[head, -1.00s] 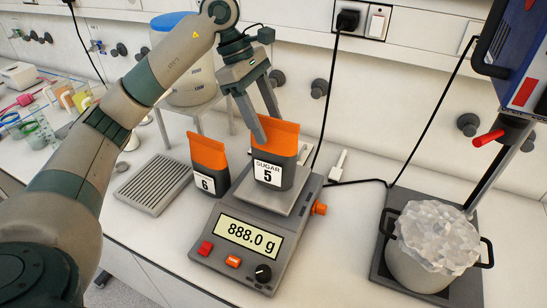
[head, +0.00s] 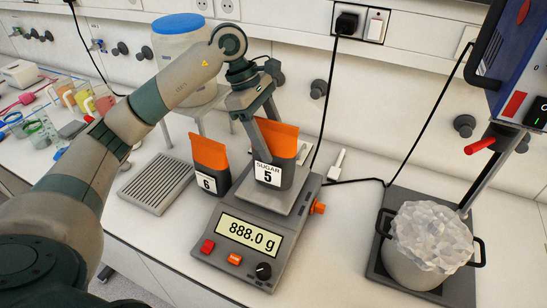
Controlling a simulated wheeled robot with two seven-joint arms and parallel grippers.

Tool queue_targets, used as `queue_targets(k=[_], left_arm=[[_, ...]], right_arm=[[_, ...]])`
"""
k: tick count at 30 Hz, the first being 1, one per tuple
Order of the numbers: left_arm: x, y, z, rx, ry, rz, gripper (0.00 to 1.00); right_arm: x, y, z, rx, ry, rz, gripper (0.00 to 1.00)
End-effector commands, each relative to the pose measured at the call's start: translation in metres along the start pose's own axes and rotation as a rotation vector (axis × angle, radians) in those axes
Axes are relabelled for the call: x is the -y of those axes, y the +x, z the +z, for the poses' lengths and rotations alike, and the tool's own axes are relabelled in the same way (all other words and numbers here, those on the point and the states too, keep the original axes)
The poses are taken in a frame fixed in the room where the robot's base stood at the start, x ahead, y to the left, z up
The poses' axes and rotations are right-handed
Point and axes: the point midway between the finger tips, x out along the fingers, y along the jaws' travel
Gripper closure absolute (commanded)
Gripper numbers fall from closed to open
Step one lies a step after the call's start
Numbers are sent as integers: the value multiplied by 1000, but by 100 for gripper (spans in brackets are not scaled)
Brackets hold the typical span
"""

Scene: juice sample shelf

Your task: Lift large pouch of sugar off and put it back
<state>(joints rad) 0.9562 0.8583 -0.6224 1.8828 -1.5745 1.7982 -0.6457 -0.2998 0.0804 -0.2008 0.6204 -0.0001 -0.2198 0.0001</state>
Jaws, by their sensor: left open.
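The sugar pouch (head: 272,172), dark grey with an orange top and a label reading SUGAR 5, stands upright on the pan of the scale (head: 243,236). The scale display reads 888.0 g. My left gripper (head: 269,140) is open and points down at the pouch. One finger is in front of the pouch's left upper part; the other is at or behind its top and partly hidden. I cannot tell whether the fingers touch it. My right gripper is not in view.
A second orange and grey pouch (head: 209,163), labelled 6, stands just left of the scale. A slotted grey tray (head: 157,183) lies further left. A pot (head: 421,255) heaped with pale chunks stands on a stand at right. A large blue-lidded container (head: 184,62) is behind my arm.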

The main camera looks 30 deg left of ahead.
Motion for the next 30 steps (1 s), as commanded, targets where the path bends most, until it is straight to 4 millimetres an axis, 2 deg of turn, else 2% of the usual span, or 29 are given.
queue_targets(k=[6,20,23,27,28,30], left_arm=[[0,15,1,1,1,-1,44],[0,16,0,1,1,0,44],[0,16,0,1,1,0,63],[0,16,0,1,1,0,97],[0,16,0,1,1,0,100],[0,16,0,1,1,0,100]], right_arm=[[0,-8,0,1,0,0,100],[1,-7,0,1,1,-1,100],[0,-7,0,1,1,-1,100],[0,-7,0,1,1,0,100],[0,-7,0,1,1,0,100],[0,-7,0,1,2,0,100]])
